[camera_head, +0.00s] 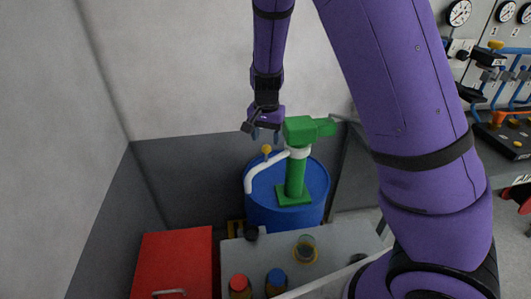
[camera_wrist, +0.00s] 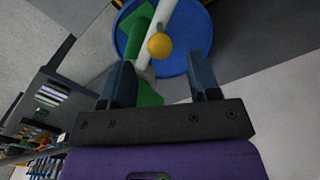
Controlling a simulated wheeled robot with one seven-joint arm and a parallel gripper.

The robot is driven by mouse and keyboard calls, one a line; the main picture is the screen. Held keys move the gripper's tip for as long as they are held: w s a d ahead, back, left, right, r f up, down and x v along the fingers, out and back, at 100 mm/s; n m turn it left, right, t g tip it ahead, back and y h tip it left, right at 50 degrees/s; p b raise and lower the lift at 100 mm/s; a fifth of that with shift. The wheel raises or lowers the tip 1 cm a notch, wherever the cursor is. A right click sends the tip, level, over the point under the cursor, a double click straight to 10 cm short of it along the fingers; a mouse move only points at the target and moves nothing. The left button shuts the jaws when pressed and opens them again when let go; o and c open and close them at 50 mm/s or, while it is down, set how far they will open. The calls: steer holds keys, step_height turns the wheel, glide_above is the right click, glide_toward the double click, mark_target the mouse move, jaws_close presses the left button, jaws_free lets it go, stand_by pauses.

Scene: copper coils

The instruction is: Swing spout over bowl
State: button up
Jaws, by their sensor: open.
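A green pump (camera_head: 296,170) stands on a blue drum (camera_head: 325,185). Its white spout (camera_head: 262,168) reaches left from the pump and bends down at the drum's left side. A yellow knob (camera_head: 266,149) sits on the spout; it also shows in the wrist view (camera_wrist: 159,45). My gripper (camera_head: 264,134) is above the drum, just over and behind the knob in the head view. In the wrist view, my gripper (camera_wrist: 164,85) has its two fingers apart and nothing between them, with the knob beyond the fingertips. A glass bowl (camera_head: 305,249) stands on the grey table in front of the drum.
The grey table (camera_head: 345,246) also holds a red-capped bottle (camera_head: 239,285), a blue-capped bottle (camera_head: 276,281) and a dark round item (camera_head: 252,233). A red cabinet (camera_head: 175,260) stands at left. Walls close off the left and back. A gauge panel (camera_head: 490,45) is at right.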

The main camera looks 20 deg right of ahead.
mark_target(266, 153)
step_height(266, 153, down, 7)
steer(key=shift+r, duration=0.15)
steer(key=shift+c, duration=0.5)
jaws_close()
